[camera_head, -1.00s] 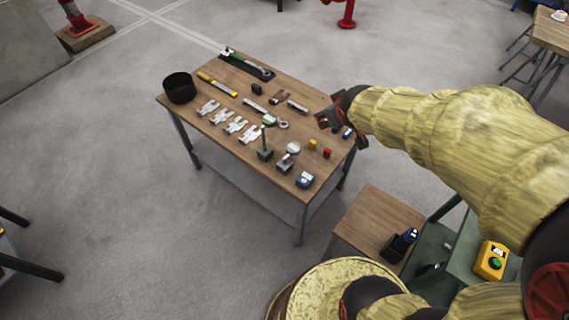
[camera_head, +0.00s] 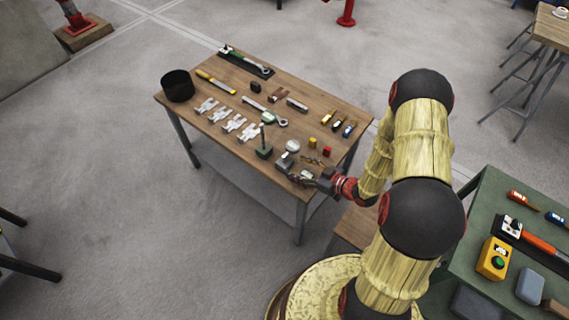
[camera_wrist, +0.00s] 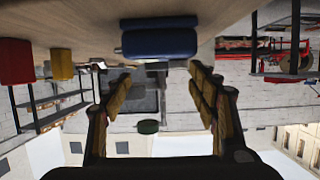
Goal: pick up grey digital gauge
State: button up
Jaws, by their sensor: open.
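A small grey device with a round pale face (camera_head: 293,146) stands near the table's right end. A grey blocky device (camera_head: 285,161) stands just in front of it. I cannot tell for sure which one is the grey digital gauge. My gripper (camera_head: 307,170) is open and low over the table's front right corner, to the right of the grey block. In the upside-down wrist view, a dark blue block (camera_wrist: 160,42) lies ahead of the open fingers (camera_wrist: 161,76), apart from them.
A yellow block (camera_wrist: 62,64) and a red block (camera_wrist: 15,61) stand beside the gripper. A green stand (camera_head: 264,150) is left of the grey devices. Pale metal fittings (camera_head: 234,123), a black pot (camera_head: 178,86) and tools share the wooden table (camera_head: 220,147). A green workbench (camera_head: 497,208) is at right.

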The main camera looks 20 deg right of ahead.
aim_at(288, 163)
jog(key=b+x, duration=0.3)
jog(key=x, duration=0.4)
jog(key=shift+w+a+f, duration=0.1)
jog(key=shift+a, duration=0.1)
jog(key=shift+c, duration=0.3)
grip_shut()
dwell(0.3)
